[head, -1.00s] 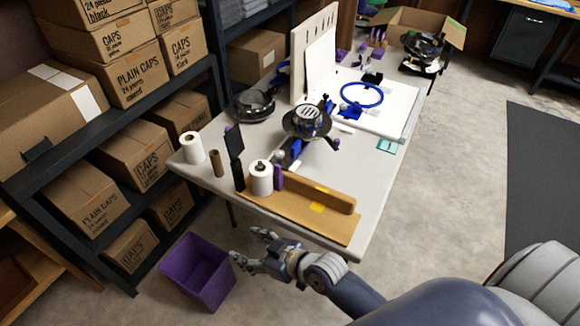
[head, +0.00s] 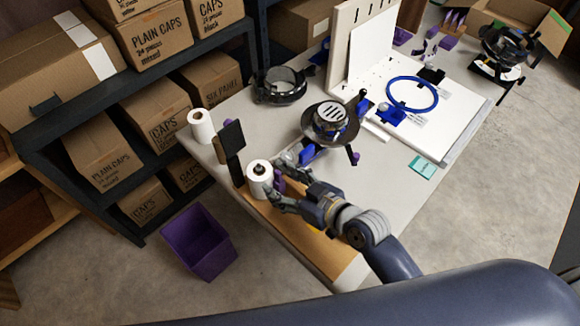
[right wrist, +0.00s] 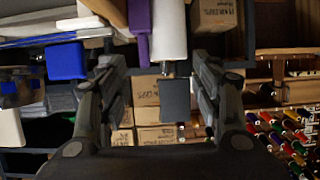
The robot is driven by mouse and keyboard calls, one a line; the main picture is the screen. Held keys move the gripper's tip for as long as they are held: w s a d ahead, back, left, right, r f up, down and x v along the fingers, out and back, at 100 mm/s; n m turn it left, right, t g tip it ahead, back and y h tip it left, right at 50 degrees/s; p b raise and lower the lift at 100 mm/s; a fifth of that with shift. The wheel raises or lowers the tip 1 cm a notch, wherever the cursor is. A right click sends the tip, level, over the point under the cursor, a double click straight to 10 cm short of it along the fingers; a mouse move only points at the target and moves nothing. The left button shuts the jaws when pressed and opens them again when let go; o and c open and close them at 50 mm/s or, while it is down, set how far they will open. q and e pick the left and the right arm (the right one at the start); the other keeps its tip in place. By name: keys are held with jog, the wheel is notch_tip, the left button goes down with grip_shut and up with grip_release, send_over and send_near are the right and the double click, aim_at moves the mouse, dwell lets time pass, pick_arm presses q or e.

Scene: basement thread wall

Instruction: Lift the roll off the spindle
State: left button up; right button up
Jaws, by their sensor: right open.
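A white roll (head: 258,184) stands upright on a spindle (head: 260,168), whose dark tip shows above it, at the near left end of the worktable. My right gripper (head: 277,180) is open just right of the roll, one finger behind it and one in front. In the right wrist view, the open fingers (right wrist: 155,78) have the white roll (right wrist: 171,28) between or just beyond them; I cannot tell whether they touch it. A purple upright piece (right wrist: 138,22) is beside it. My left gripper is not in view.
A second white roll (head: 201,126) and a black upright plate (head: 232,139) stand left of the spindle. A wooden board (head: 292,232) lies under my right forearm. A purple bin (head: 200,242) is on the floor. A dark round device (head: 330,122) stands behind.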

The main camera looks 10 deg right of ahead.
aim_at(266, 176)
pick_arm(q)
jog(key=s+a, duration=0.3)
pick_arm(e)
jog(key=x, duration=0.2)
jog(key=a+x, duration=0.1)
jog(key=x, duration=0.2)
jog(key=shift+a+r, duration=0.1)
jog(key=x, duration=0.2)
jog(key=shift+w+f, duration=0.3)
jog(key=shift+w, duration=0.05)
jog(key=shift+x, duration=1.1)
jog(key=shift+c, duration=0.3)
jog(key=c, duration=0.9)
pick_arm(q)
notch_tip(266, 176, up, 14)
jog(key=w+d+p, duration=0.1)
jog(key=p, duration=1.2)
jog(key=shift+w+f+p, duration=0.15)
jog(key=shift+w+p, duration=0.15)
jog(key=shift+p, duration=0.1)
pick_arm(e)
jog(key=shift+o, duration=0.2)
notch_tip(266, 176, up, 14)
